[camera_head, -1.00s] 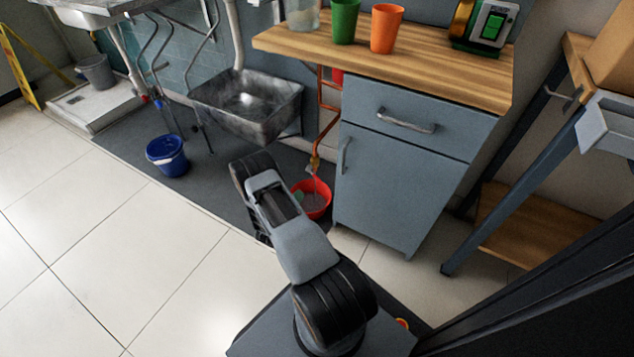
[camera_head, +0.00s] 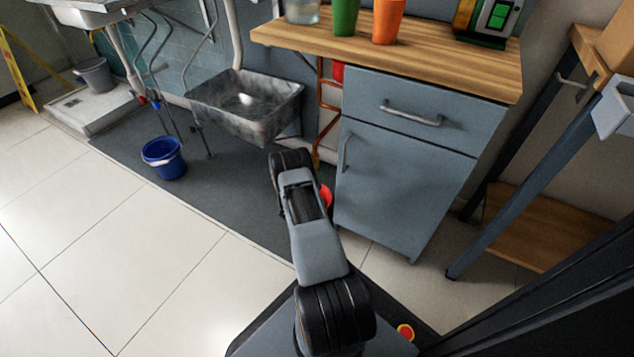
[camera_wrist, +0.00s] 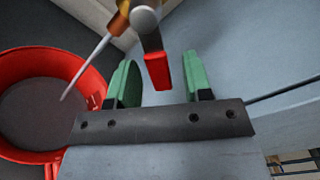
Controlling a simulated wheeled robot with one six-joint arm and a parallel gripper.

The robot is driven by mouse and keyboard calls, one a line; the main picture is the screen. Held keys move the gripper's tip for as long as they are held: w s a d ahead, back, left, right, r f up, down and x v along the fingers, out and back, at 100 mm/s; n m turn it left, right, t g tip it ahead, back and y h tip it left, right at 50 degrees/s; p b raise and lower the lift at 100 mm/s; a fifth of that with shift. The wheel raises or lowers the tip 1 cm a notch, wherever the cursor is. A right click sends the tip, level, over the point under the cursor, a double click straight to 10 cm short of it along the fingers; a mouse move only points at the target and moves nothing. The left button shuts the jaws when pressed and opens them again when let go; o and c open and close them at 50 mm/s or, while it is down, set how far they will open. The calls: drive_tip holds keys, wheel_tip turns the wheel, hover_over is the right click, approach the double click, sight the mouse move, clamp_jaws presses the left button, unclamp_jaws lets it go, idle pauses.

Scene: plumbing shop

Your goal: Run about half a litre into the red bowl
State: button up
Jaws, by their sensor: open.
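In the wrist view the red bowl (camera_wrist: 88,75) is at the left, with a dull grey inside. A thin pale stream (camera_wrist: 88,68) runs from the tap (camera_wrist: 146,20) down into it. The tap's red lever (camera_wrist: 158,72) hangs between the two green fingers of my gripper (camera_wrist: 162,68). The fingers are open, with a gap on both sides of the lever. In the head view my arm hides the gripper and most of the bowl; only a red sliver of the bowl (camera_head: 327,197) shows beside the cabinet. The water level cannot be told.
A grey cabinet (camera_head: 400,185) with a wooden top stands right of the bowl. A metal sink (camera_head: 243,107) hangs behind. A blue bucket (camera_head: 163,158) stands on the dark mat at left. Green (camera_head: 345,17) and orange (camera_head: 387,20) cups are on the worktop. The tiled floor at left is clear.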

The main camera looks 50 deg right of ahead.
drive_tip(key=shift+w+d, duration=0.1)
drive_tip(key=shift+d, duration=0.25)
clamp_jaws()
idle(0.3)
